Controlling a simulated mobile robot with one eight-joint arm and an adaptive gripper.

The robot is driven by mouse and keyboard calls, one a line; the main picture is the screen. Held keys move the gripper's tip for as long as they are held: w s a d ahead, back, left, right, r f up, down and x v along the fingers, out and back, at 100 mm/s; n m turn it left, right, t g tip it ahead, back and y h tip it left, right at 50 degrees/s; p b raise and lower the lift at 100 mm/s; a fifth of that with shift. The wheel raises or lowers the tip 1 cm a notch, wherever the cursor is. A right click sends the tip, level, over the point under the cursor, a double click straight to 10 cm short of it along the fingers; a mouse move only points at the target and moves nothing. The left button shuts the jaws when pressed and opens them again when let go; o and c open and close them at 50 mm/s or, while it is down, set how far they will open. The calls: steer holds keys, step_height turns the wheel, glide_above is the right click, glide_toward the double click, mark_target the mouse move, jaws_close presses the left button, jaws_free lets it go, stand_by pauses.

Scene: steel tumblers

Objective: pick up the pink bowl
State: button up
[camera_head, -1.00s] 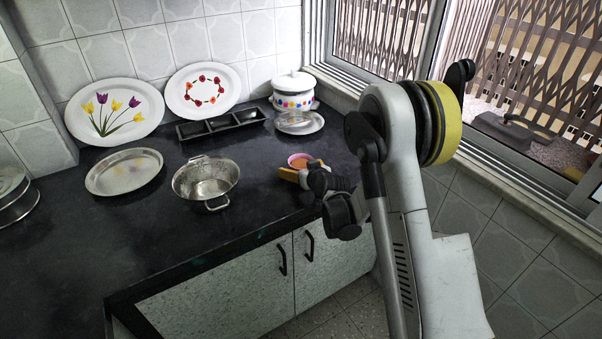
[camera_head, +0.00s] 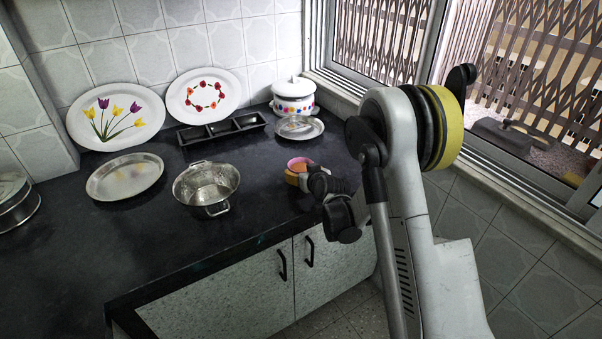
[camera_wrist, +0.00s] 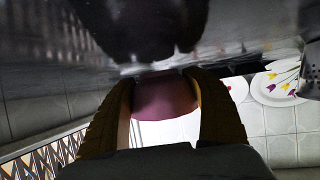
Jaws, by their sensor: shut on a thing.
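The pink bowl (camera_head: 299,162) is a small bowl at the right part of the dark counter, just left of my wrist in the head view. In the wrist view the bowl (camera_wrist: 165,98) sits between the two yellow-brown fingers of my gripper (camera_wrist: 163,88), which touch it on both sides. My gripper (camera_head: 299,172) is shut on the bowl. The arm and fingers hide part of the bowl in the head view. I cannot tell whether its base is clear of the counter.
A steel colander (camera_head: 206,188) and a round steel plate (camera_head: 125,177) stand to the left. Behind are a black tray (camera_head: 222,129), a lidded white pot (camera_head: 294,97), a small steel plate (camera_head: 299,128) and two decorated platters. The counter's front edge runs below my gripper.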

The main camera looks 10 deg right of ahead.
mark_target(305, 160)
steer(key=r+p, duration=0.1)
steer(key=r, duration=0.1)
steer(key=d+r+p, duration=0.1)
steer(key=r, duration=0.1)
steer(key=shift+s+d+r, duration=0.15)
steer(key=shift+s+r, duration=0.05)
steer(key=s+d+r+p, duration=0.3)
steer(key=d+r+p, duration=0.1)
steer(key=d, duration=0.6)
steer(key=shift+s+r, duration=0.15)
steer(key=shift+r, duration=0.75)
steer(key=shift+a, duration=0.1)
